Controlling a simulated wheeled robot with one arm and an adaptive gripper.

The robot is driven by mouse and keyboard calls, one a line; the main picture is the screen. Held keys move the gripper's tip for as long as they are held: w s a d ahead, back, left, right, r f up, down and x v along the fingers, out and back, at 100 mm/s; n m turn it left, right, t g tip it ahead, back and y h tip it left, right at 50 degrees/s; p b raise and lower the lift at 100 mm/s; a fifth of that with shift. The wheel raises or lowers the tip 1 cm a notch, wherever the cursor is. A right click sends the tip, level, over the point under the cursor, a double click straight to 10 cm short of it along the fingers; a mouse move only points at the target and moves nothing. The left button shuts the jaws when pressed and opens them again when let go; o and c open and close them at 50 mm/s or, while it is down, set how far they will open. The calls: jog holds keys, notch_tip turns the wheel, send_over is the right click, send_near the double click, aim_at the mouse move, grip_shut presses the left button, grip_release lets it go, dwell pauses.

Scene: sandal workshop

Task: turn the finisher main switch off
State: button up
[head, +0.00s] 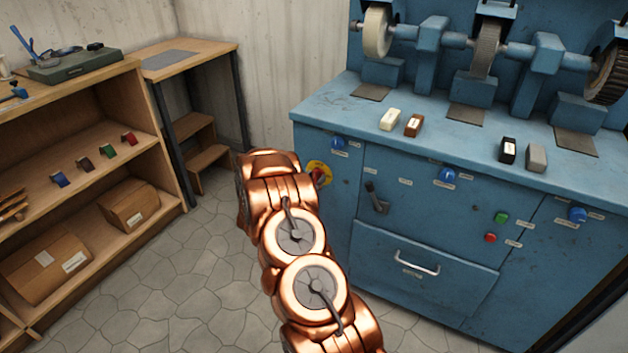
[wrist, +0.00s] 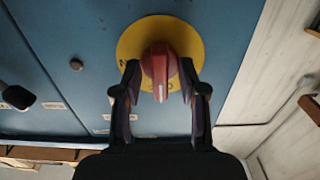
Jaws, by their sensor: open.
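The finisher (head: 400,160) is a blue cabinet with wheels on top. Its main switch (head: 319,170) is a red knob on a yellow round plate, at the left of the front panel and partly hidden by my arm in the head view. In the wrist view the red knob (wrist: 160,66) stands out from the yellow plate (wrist: 183,32), with a white mark on its end. My gripper (wrist: 160,80) is open, one finger on each side of the knob. I cannot tell whether the fingers touch it. The gripper is not clearly visible in the head view.
A black lever (head: 376,198), a drawer (head: 417,262), green (head: 501,217) and red (head: 490,238) buttons and blue knobs are on the same front. Wax bars lie on its top. A wooden shelf (head: 95,90) stands left. The stone floor (head: 200,265) between is clear.

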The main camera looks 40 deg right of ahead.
jog(key=shift+a, duration=0.1)
jog(key=v, duration=1.1)
jog(key=shift+a, duration=0.4)
jog(key=shift+s, duration=0.1)
